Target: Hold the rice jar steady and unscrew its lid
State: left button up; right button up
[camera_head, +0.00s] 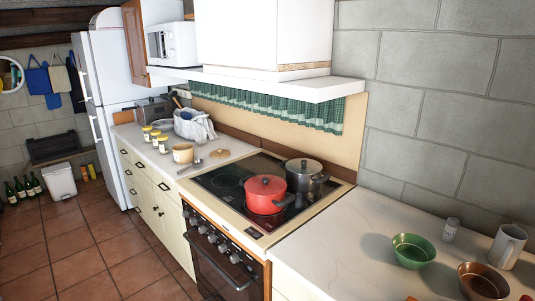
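Several small jars with yellow lids stand in a row on the left counter: a back jar (147,134), a middle jar (155,139) and a front jar (163,146). They are upright and their lids appear to be on. They are too small here to tell what is in them, so I cannot tell which, if any, is the rice jar. Neither of my grippers shows in this view.
A tan pot (183,154) and a white bag (197,126) are near the jars. The stove (217,213) holds a red pot (265,195) and a dark pot (303,174). A green bowl (413,250), brown bowl (482,282) and white mug (507,247) stand right.

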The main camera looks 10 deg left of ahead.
aim_at(155, 144)
jog(key=i+j+z, duration=0.15)
jog(key=j, duration=0.8)
jog(key=i+j+z, duration=0.15)
jog(key=i+j, duration=0.2)
jog(key=j, duration=0.65)
jog(key=i+j+z, duration=0.15)
jog(key=j, duration=0.85)
jog(key=i+j+z, duration=0.15)
jog(key=j, duration=0.9)
jog(key=j+z, duration=0.15)
jog(key=j, duration=1.35)
jog(key=k+j, duration=0.1)
jog(key=j, duration=0.3)
jog(key=i+j+z, duration=0.1)
jog(key=j, duration=0.3)
jog(key=i+j, duration=0.15)
jog(key=j, duration=0.25)
jog(key=i+j+z, duration=0.15)
jog(key=j, duration=0.2)
jog(key=i+j+z, duration=0.1)
jog(key=j, duration=0.3)
